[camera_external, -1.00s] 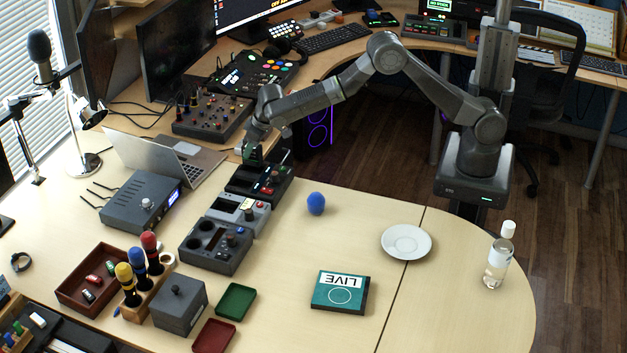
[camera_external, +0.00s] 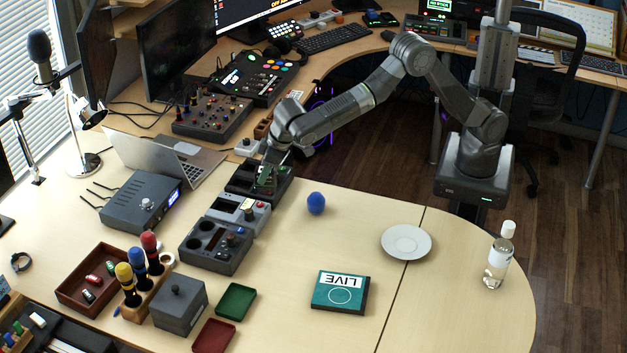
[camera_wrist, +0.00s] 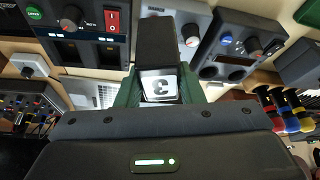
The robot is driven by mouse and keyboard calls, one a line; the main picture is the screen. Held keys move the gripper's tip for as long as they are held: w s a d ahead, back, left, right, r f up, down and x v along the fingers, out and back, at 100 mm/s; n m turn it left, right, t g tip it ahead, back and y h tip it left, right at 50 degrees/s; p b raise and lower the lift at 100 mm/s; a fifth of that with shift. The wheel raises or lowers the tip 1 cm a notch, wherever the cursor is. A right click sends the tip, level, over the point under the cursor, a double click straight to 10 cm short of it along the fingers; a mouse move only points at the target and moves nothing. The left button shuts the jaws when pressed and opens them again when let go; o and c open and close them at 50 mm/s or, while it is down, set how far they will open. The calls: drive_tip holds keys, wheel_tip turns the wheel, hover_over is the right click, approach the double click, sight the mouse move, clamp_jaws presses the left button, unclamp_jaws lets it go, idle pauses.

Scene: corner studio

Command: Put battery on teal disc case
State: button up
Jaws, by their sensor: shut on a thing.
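My gripper (camera_external: 266,180) is over the dark device with a red button at the back of the row beside the laptop. In the wrist view its green fingers (camera_wrist: 160,88) are shut on a dark block with a white face marked "3", which I take to be the battery (camera_wrist: 158,84). The battery is hard to make out in the external view. The teal disc case (camera_external: 340,292) lies flat on the front table, with a white "LIVE" label and a circle on its top. The gripper is well apart from it, up and to the left.
A blue egg-shaped thing (camera_external: 316,203) stands between the device row and a white plate (camera_external: 406,241). A grey device (camera_external: 216,247) and a green tray (camera_external: 236,301) lie left of the case. A clear bottle (camera_external: 498,256) stands at right. The wood around the case is bare.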

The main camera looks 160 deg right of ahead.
drive_tip(key=w+a+n+t, duration=0.1)
drive_tip(key=w+a+n, duration=0.2)
drive_tip(key=w+a, duration=1.1)
drive_tip(key=n+t+y+p, duration=0.1)
drive_tip(key=n, duration=0.2)
hover_over(355, 284)
drive_tip(key=shift+f, duration=4.8)
drive_tip(key=shift+f, duration=0.1)
drive_tip(key=shift+w+f, duration=0.1)
drive_tip(key=shift+f, duration=0.05)
drive_tip(key=o, duration=1.2)
